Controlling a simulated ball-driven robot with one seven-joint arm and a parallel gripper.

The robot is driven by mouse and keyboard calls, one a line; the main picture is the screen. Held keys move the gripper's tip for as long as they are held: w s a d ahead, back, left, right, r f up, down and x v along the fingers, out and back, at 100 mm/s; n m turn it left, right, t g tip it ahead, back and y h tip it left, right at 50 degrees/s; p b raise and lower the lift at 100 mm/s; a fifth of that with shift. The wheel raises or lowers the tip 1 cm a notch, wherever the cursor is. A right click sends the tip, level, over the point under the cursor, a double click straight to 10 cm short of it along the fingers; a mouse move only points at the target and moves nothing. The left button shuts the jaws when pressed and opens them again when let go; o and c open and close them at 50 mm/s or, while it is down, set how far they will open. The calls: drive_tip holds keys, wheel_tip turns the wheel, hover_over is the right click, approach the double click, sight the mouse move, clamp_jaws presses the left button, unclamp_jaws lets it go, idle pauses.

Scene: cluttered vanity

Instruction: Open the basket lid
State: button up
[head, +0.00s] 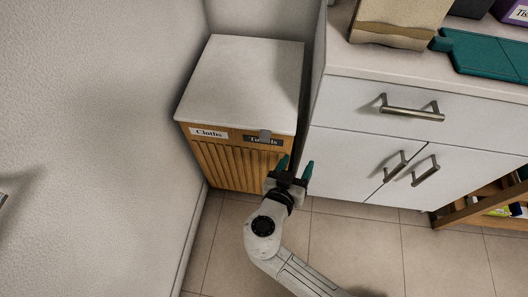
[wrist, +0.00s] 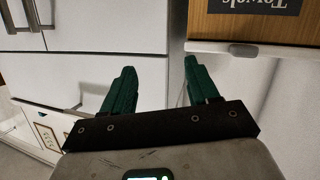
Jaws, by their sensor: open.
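The basket (head: 235,172) is a slatted wooden box standing in the corner, with "Cloths" and "Towels" labels on its front. Its white lid (head: 245,80) lies flat and shut on top. A small grey tab (head: 265,135) sits at the lid's front edge by the "Towels" label. My gripper (head: 295,166) is open and empty, in front of the basket's right side and apart from the tab. In the wrist view, my gripper's green fingers (wrist: 159,78) are spread. The lid (wrist: 225,75) and tab (wrist: 244,51) show upside down at the upper right there.
A white cabinet (head: 335,150) with metal handles stands close at the basket's right. A teal board (head: 485,55) and a tan box (head: 395,22) rest on its top. A wall (head: 95,120) borders the basket's left. Tiled floor (head: 355,240) is clear in front.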

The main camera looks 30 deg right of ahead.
sight(264, 141)
drive_tip(key=w+a+f+n+t+y+b, duration=0.1)
drive_tip(key=w+a+f+t+b, duration=0.15)
drive_tip(key=a+t, duration=0.45)
drive_tip(key=shift+g, duration=0.8)
drive_tip(key=x, duration=0.3)
drive_tip(key=w+a+x, duration=0.1)
drive_tip(key=x, duration=0.2)
drive_tip(key=a+x, duration=0.1)
drive_tip(key=x, duration=0.2)
drive_tip(key=shift+w+d+r, duration=0.1)
drive_tip(key=shift+w+d, duration=0.15)
drive_tip(key=shift+w, duration=0.3)
drive_tip(key=shift+c, duration=0.4)
clamp_jaws()
